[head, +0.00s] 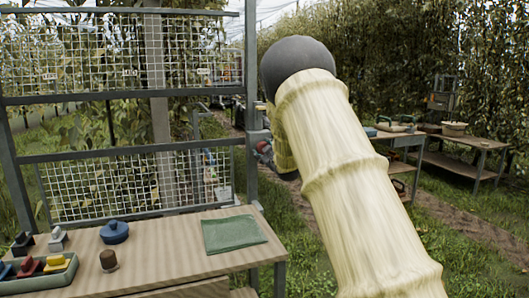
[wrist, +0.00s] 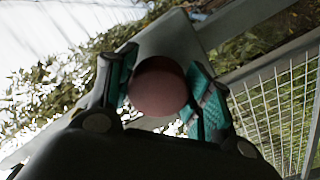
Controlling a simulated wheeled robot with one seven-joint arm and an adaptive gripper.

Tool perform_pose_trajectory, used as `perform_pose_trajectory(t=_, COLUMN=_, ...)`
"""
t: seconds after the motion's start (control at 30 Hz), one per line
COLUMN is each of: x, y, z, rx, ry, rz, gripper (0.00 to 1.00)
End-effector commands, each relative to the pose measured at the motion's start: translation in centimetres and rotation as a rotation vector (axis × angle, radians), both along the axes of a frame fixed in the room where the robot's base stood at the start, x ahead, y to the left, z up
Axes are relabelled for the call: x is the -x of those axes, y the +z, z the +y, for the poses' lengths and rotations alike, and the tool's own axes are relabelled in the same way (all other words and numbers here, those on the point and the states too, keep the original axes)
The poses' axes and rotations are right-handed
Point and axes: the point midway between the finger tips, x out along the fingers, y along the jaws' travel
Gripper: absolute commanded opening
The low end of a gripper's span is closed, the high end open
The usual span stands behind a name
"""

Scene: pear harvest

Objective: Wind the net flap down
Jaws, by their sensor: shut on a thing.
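In the wrist view, my gripper (wrist: 160,66) has its teal-padded fingers closed on both sides of a round reddish-brown knob (wrist: 159,90). A grey metal bar or plate lies behind the knob. In the head view, my pale arm covers most of my gripper and the knob. A grey metal frame stands at the left with an upper wire-net panel (head: 120,55) and a lower wire-net panel (head: 120,187), with an open gap between them. I cannot tell for certain which panel is the flap. Net also shows at the right in the wrist view (wrist: 270,105).
A wooden bench (head: 170,250) stands before the frame, with a green cloth (head: 233,233), a blue lidded pot (head: 115,231), a brown-topped knob-like item (head: 108,260) and a green tray (head: 45,277) of small items. Farther tables (head: 470,155) stand at the right on grass.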

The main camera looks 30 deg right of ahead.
Motion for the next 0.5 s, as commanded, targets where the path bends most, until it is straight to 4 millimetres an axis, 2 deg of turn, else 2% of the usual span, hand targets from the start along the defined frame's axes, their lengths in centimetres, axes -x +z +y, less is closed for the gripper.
perform_pose_trajectory(t=0.5, x=0.09, y=-0.37, z=-0.11, rx=0.058, ry=-0.002, rz=0.019, gripper=0.27)
